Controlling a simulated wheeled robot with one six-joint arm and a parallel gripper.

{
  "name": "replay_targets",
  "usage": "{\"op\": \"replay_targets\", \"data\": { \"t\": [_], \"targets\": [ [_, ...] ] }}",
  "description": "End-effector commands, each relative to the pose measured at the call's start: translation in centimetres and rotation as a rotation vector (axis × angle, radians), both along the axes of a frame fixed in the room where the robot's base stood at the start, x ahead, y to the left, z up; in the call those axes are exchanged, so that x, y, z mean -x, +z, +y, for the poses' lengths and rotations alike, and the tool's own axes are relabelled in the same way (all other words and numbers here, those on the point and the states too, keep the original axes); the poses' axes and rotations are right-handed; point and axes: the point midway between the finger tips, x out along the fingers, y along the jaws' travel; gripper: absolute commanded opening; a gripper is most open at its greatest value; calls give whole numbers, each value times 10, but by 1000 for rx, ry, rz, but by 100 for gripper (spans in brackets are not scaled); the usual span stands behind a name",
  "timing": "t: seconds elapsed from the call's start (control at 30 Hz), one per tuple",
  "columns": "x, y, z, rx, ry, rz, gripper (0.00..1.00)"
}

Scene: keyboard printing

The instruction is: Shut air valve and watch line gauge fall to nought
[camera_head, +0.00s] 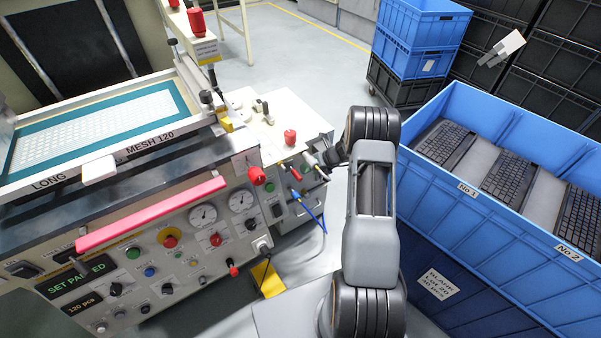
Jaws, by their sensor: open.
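Two round white dial gauges sit on the front panel of the printing machine, one left (203,217) and one right (242,200). Their needles are too small to read, and I cannot tell which is the line gauge. A small red-handled valve (295,173) is on the side of the machine at its right end, with fittings and a blue hose (315,217) below it. I cannot tell its handle angle surely. My gripper (313,162) is open beside these fittings, just right of the red handle. It is small in view and partly hidden by my arm; contact cannot be made out.
Red knobs (257,175) and a pink-red bar (150,214) stick out from the machine front. A blue crate (475,225) with keyboards stands close right of my arm. Blue bins (418,50) are stacked behind. Floor is free between machine and bins.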

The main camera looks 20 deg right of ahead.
Motion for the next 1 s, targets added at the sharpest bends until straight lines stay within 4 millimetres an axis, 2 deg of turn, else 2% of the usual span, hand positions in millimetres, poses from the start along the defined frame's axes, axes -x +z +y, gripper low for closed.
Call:
{"op": "replay_targets", "data": {
  "t": [0.1,0.33,0.8,1.0],
  "targets": [
    [9,18,-14,1,-2,-2,48],
    [21,37,-30,0,0,0,48],
    [25,44,-35,-1,0,1,48],
    [25,45,-35,67,65,-41,30]
  ]
}}
